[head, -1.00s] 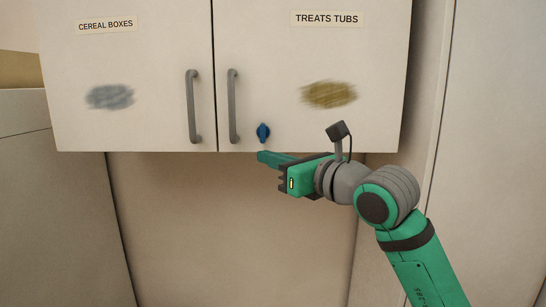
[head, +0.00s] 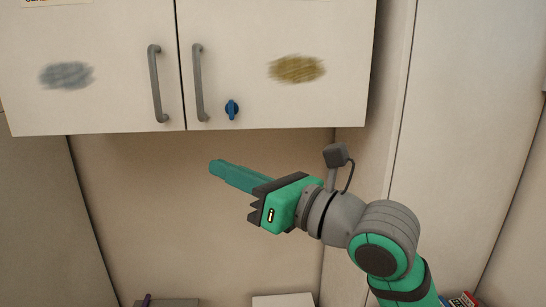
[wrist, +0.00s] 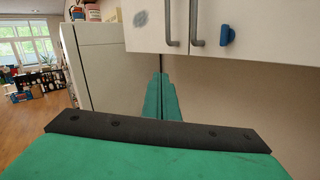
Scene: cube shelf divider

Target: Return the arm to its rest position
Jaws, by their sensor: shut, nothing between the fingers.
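My gripper (head: 215,166) is green with teal fingers, held in the open space below the wall cabinet and pointing left. Its fingers are shut together with nothing between them. In the wrist view the fingers (wrist: 158,95) lie side by side and point away below the cabinet's underside. My gripper is apart from the cabinet, its handles and the blue knob.
The wall cabinet (head: 230,40) has two closed doors with grey handles (head: 198,82) and a blue knob (head: 232,109). Pale boxes (head: 283,300) show at the bottom edge. The wrist view shows a white tall cabinet (wrist: 98,68) and an open room at left.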

